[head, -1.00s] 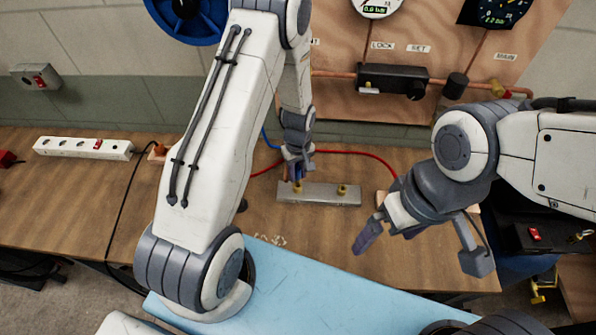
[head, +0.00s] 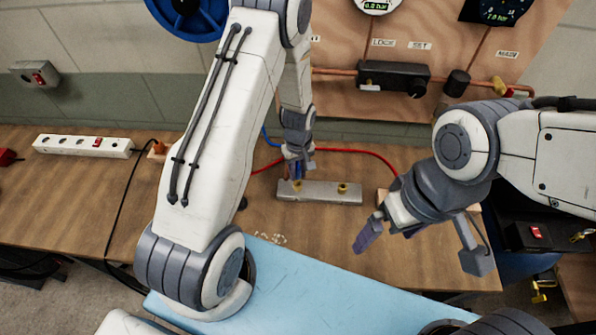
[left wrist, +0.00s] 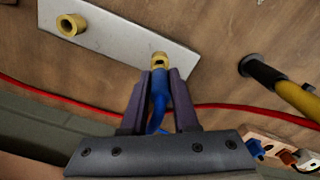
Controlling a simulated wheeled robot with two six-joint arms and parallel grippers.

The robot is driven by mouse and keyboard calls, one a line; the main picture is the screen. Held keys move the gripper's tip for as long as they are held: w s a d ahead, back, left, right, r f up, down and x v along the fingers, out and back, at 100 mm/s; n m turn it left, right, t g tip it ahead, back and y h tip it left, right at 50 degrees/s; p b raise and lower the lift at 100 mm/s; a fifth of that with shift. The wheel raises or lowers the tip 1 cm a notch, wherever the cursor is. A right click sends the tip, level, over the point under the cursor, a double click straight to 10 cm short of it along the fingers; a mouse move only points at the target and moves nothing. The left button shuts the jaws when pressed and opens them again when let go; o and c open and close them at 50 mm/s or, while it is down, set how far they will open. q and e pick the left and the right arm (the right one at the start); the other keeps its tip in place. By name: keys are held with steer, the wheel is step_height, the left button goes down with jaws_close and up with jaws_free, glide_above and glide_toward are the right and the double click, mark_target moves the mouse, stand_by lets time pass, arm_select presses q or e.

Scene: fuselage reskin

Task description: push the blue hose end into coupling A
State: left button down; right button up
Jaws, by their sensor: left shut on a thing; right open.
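A metal plate (head: 320,194) on the bench bears two brass couplings. My left gripper (head: 297,176) is over the plate's left coupling (head: 297,186). In the left wrist view my left gripper (left wrist: 160,76) is shut on the blue hose (left wrist: 158,104). The hose end meets the near brass coupling (left wrist: 159,60), in line with it; how deep it sits is hidden. The other brass coupling (left wrist: 70,25) is empty; in the head view it is the right one (head: 342,187). No letter shows on either coupling. My right gripper (head: 419,254) is open and empty.
A red hose (head: 365,153) runs along the bench behind the plate. A black and yellow tool or fitting (left wrist: 285,88) lies to the right in the left wrist view. A white power strip (head: 82,146) is at the left. A light blue surface (head: 300,285) is in front.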

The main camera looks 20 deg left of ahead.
arm_select(q)
steer(key=shift+f+b, duration=1.35)
steer(key=shift+f, duration=0.15)
stand_by(0.6)
steer(key=c, duration=0.6)
jaws_free()
steer(key=shift+r, duration=0.1)
steer(key=shift+r+p, duration=1.95)
steer(key=shift+r, duration=0.6)
steer(key=shift+f, duration=0.1)
